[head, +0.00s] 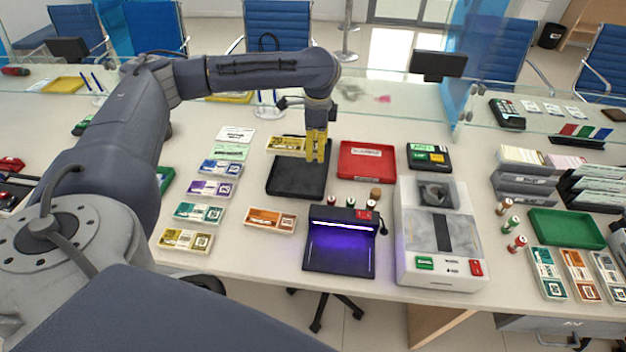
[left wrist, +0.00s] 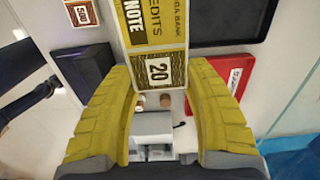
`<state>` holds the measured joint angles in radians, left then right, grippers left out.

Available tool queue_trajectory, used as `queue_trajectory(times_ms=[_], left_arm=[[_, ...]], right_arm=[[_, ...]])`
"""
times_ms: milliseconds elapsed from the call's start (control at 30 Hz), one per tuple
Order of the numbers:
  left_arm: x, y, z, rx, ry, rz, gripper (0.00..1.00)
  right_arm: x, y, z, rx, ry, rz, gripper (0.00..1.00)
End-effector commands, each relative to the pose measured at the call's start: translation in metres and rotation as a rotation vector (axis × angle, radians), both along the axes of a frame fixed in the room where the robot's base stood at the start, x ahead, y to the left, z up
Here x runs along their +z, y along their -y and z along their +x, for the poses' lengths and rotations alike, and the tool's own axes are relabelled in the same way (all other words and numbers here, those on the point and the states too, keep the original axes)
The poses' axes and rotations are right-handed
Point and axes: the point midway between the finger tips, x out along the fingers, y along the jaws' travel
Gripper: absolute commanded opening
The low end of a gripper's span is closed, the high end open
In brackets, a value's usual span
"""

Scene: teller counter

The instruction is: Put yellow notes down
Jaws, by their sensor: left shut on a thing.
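My left gripper (head: 316,150) has yellow fingers pointing down and is shut on the yellow notes (head: 288,145). The bundle extends left from the fingers, over the back part of the black tray (head: 296,180). In the left wrist view the yellow notes (left wrist: 150,35), marked 20, have their near end between the two fingertips (left wrist: 160,75). The black tray (left wrist: 225,20) lies beside them there. I cannot tell whether the notes touch the tray. My right gripper is in neither view.
A red tray (head: 366,161) stands right of the black tray. Several note bundles, such as the purple one (head: 211,189), lie to the left. A lit purple lamp unit (head: 340,245) and a grey counting machine (head: 441,235) stand in front. A glass screen (head: 400,110) runs behind.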

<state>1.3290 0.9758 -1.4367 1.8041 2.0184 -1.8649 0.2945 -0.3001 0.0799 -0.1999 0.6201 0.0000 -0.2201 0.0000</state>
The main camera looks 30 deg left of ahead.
Motion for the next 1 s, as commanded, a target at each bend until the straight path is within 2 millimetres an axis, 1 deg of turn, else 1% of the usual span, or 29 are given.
queue_trajectory(times_ms=[33, 200, 300, 433, 600, 867, 1000], left_arm=[[-0.013, 0.0, -0.001, 0.001, -0.005, 0.001, 0.15], [-0.051, 0.0, -0.001, 0.0, -0.004, 0.0, 0.15], [-0.072, 0.0, -0.001, 0.001, -0.003, 0.0, 0.15], [-0.095, 0.0, 0.0, 0.002, -0.001, 0.0, 0.15], [-0.113, 0.0, 0.0, 0.002, 0.0, 0.0, 0.15], [-0.121, 0.0, 0.0, 0.001, 0.001, 0.0, 0.15], [-0.135, 0.0, -0.001, 0.001, -0.001, 0.0, 0.15]], right_arm=[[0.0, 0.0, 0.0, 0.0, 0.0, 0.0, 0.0], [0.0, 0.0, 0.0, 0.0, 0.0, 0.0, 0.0], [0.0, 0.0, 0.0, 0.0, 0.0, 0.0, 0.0], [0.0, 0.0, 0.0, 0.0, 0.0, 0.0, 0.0], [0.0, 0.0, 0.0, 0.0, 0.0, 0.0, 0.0], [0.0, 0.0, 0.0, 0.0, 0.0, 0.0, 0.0], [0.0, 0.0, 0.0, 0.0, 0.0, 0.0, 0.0]])
